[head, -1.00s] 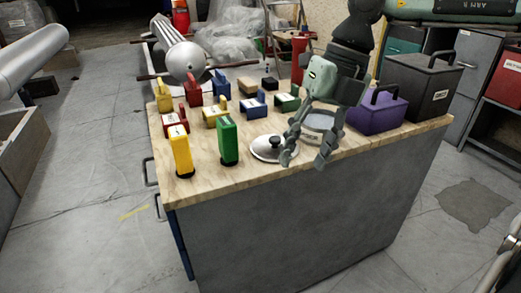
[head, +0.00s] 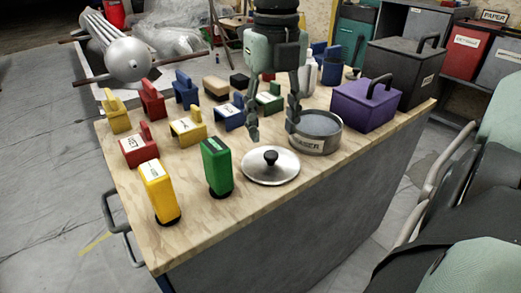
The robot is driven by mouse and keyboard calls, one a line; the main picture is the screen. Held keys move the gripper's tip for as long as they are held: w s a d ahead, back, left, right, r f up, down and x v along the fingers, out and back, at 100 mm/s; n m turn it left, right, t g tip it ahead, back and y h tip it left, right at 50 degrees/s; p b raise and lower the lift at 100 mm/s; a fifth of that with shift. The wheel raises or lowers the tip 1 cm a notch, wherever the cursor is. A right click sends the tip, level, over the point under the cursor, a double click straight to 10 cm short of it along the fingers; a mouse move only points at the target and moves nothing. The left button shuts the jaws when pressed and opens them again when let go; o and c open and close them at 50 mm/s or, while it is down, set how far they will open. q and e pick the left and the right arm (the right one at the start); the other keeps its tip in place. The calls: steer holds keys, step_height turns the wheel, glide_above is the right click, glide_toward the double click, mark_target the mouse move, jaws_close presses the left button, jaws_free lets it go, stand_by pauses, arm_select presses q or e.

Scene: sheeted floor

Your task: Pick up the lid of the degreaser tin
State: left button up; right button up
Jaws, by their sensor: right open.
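The lid (head: 257,168) is a round silver disc with a black knob, lying flat on the wooden worktop near its front edge. The open round tin (head: 316,145), with a label partly reading "...EASER", stands just behind and right of the lid. My right gripper (head: 272,130) points down with its two fingers spread, empty. In the picture its fingertips are above and behind the lid's knob, left of the tin; their exact height over the worktop is hard to tell. My left gripper is not in view.
Green (head: 217,165) and yellow (head: 158,190) containers stand left of the lid. Several small coloured blocks and containers sit behind. A purple box (head: 362,108) and a black box (head: 400,75) with handles stand right of the tin. The worktop's front edge is close to the lid.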

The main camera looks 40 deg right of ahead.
mark_target(271, 154)
steer(key=f, duration=0.6)
steer(key=shift+w+d+f, duration=0.25)
steer(key=shift+d+f, duration=0.05)
steer(key=shift+f, duration=0.05)
steer(key=c, duration=1.1)
